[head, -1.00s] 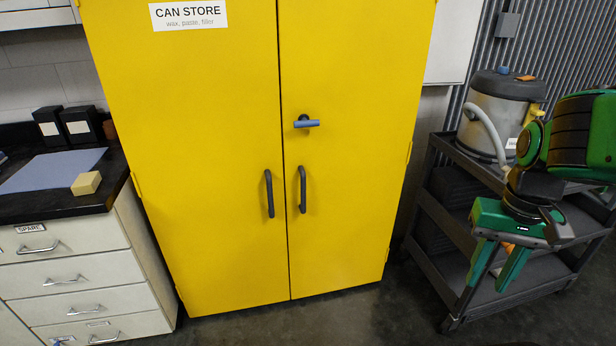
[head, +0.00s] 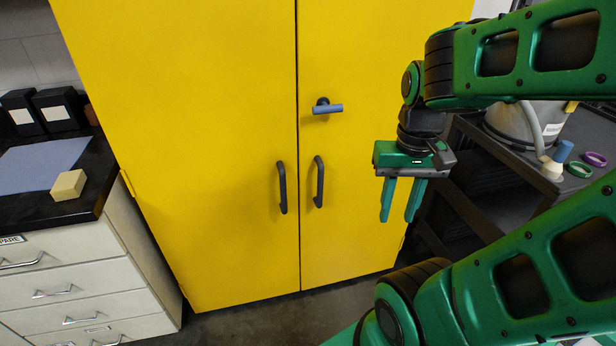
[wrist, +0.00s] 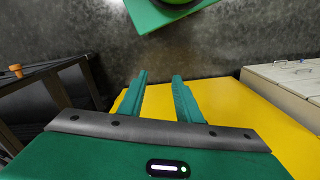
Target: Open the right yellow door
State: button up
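The yellow cabinet's right door (head: 360,190) is shut, flush beside the shut left door (head: 190,150). The right door has a dark upright bar handle (head: 319,182) near the middle seam and a blue lever handle (head: 328,108) above it. The lever lies level. My gripper (head: 398,218) hangs fingers-down in front of the right door, to the right of both handles, and holds nothing. In the wrist view its two green fingers (wrist: 159,98) are apart, with yellow cabinet surface behind and beside them.
A drawer unit (head: 85,270) with a black top stands at the left, bearing a yellow block (head: 68,185). A dark cart (head: 490,150) with a grey vacuum (head: 535,125) stands at the right. Dark floor (head: 250,320) lies in front of the cabinet.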

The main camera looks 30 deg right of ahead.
jog(key=shift+o, duration=0.4)
jog(key=shift+d, duration=0.1)
jog(key=shift+o, duration=0.2)
jog(key=shift+s+r, duration=0.2)
jog(key=shift+s, duration=0.2)
jog(key=n+t, duration=0.5)
send_near(322, 174)
jog(key=x, duration=1.2)
jog(key=shift+w+d+f, duration=0.1)
jog(key=shift+f, duration=0.15)
